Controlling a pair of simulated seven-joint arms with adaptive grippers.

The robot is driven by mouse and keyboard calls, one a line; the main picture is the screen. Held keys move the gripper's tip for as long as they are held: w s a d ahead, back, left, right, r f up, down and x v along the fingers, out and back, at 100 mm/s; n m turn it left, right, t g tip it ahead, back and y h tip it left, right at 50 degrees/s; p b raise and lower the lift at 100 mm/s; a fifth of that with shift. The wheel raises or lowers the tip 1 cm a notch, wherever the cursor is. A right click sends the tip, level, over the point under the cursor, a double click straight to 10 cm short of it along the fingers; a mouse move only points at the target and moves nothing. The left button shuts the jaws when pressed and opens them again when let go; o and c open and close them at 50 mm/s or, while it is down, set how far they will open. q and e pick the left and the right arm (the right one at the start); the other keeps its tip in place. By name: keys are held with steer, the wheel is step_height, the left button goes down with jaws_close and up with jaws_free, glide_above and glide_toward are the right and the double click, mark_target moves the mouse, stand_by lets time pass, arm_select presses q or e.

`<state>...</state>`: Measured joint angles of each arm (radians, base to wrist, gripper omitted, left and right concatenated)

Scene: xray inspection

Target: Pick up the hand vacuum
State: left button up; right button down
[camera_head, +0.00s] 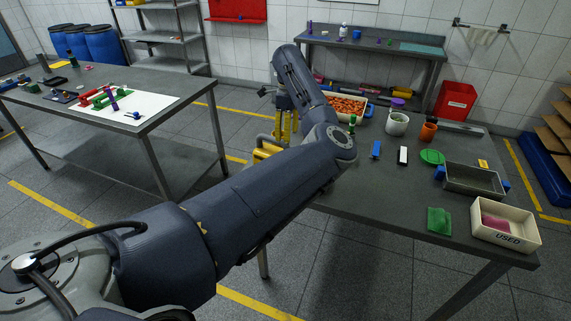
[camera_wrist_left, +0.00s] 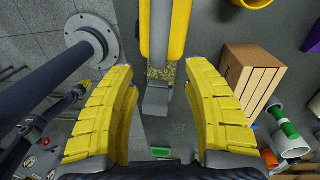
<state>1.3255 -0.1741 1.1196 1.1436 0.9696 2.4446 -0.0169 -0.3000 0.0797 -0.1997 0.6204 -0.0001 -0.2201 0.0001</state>
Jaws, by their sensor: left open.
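The hand vacuum seems to be the long yellow and grey body (camera_wrist_left: 180,35) with a speckled clear section and a grey nozzle in the left wrist view. It lies between the spread yellow fingers of my left gripper (camera_wrist_left: 160,115), with gaps on both sides. My left gripper is open. In the head view my left gripper (camera_head: 284,128) points down at the left end of the right-hand table, partly hidden by my forearm. Yellow parts (camera_head: 264,150) show beside it; I cannot tell whether they are the vacuum.
The right-hand table (camera_head: 350,195) holds a crate of orange pieces (camera_head: 346,107), a white pot (camera_head: 397,124), an orange cup (camera_head: 429,131), a metal tray (camera_head: 472,181) and a USED bin (camera_head: 505,222). A brown box (camera_wrist_left: 250,80) stands close to the gripper's right finger.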

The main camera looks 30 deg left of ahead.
mark_target(286, 145)
arm_select(q)
steer(key=shift+s+f, duration=0.15)
steer(key=shift+f, duration=1.15)
steer(key=shift+s+f, duration=0.1)
steer(key=shift+f, duration=1.15)
steer(key=shift+c, duration=0.3)
jaws_close()
steer(key=shift+r, duration=0.1)
